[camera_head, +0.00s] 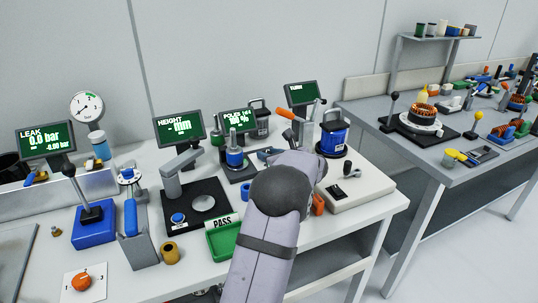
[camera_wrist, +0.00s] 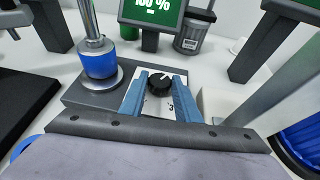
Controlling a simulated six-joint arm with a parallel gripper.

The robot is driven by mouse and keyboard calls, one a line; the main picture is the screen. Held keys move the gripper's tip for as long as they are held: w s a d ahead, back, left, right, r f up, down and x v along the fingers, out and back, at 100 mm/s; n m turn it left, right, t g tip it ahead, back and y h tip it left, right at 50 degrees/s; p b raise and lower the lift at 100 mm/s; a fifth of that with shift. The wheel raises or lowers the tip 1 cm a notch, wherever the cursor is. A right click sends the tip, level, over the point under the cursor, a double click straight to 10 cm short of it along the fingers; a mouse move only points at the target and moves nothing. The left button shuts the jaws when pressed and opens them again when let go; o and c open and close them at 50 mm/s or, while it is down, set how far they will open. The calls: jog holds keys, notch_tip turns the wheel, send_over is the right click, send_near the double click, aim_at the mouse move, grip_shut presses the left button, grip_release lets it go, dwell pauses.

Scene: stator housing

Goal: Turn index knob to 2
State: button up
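A black round knob (camera_wrist: 158,83) sits on a light dial plate in the wrist view, with a white mark toward its upper right. A "3" shows on the plate below the knob; other numbers are hidden. My gripper (camera_wrist: 160,88) has its two blue fingers on either side of the knob, with a strip of plate visible between them. I cannot tell whether the fingers touch the knob. In the head view my arm hides most of this spot. Another knob, orange (camera_head: 81,282), on a white plate with a "1" and a "3", stands at the front left.
A blue cylinder on a post (camera_wrist: 99,60) stands close left of the knob. A screen (camera_wrist: 152,10) reading 100 % and a grey canister (camera_wrist: 193,35) are behind. A green PASS tray (camera_head: 226,240) lies at the front.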

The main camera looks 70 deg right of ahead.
jog(key=shift+f+b, duration=0.1)
jog(key=shift+b, duration=0.65)
jog(key=m+g+h+b, duration=0.1)
jog(key=b, duration=0.1)
jog(key=m+g+h+b, duration=0.1)
jog(key=b, duration=0.2)
jog(key=shift+w+a+f+m, duration=0.1)
jog(key=shift+w+a+m, duration=0.1)
jog(key=shift+w+m, duration=0.1)
jog(key=m+g+b, duration=0.1)
jog(key=m+g+h+b, duration=0.1)
jog(key=b, duration=0.1)
jog(key=m+g+b, duration=0.1)
jog(key=shift+w+a+h, duration=0.15)
jog(key=shift+w+h, duration=0.1)
jog(key=shift+h, duration=0.15)
jog(key=shift+w+r+m+g+h+b, duration=0.1)
jog(key=shift+r+m+g+h+b, duration=0.1)
jog(key=shift+m+g+b, duration=0.4)
jog(key=shift+r+m+g+h+b, duration=0.15)
jog(key=shift+m+g+h+b, duration=0.2)
jog(key=shift+g, duration=0.35)
jog(key=o, duration=1)
jog(key=shift+o, duration=0.2)
jog(key=shift+a, duration=0.1)
